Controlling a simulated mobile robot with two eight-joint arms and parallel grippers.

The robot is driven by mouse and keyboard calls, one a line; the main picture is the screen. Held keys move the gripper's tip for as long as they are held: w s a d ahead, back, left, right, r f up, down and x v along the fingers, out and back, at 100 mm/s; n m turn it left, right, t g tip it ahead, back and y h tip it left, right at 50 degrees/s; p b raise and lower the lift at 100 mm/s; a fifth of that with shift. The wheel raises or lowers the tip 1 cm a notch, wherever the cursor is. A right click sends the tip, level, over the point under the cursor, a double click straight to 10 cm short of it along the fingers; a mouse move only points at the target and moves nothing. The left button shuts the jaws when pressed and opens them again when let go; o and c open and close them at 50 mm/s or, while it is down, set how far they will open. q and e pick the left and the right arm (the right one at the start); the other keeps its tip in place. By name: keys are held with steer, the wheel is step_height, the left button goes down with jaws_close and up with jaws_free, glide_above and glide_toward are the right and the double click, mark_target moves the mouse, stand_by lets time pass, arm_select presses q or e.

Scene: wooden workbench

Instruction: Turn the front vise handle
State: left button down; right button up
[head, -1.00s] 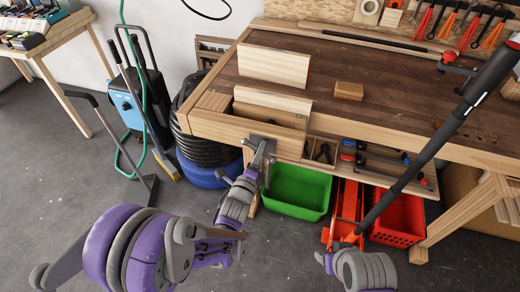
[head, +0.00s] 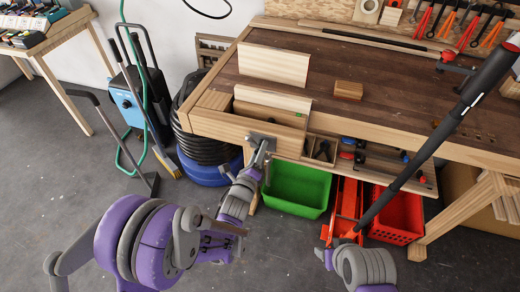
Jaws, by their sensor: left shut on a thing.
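The wooden workbench (head: 400,88) fills the middle and right of the head view. Its front vise (head: 262,115) is at the left front corner, with a pale wooden jaw. My left gripper (head: 262,146) is at the front of the vise, below the jaw face, and is shut on the vise handle. The gripper covers most of the handle, so its angle cannot be told.
A green bin (head: 297,190) and a red crate (head: 398,217) stand under the bench. A small wood block (head: 348,90) and a pale board (head: 274,63) are on the top. A blue vacuum (head: 130,105) and a coiled black hose (head: 198,145) stand at the left.

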arm_select(q)
steer(key=c, duration=0.6)
jaws_free()
steer(key=v, duration=1)
steer(key=shift+s+a+b, duration=0.1)
steer(key=shift+s+b, duration=0.3)
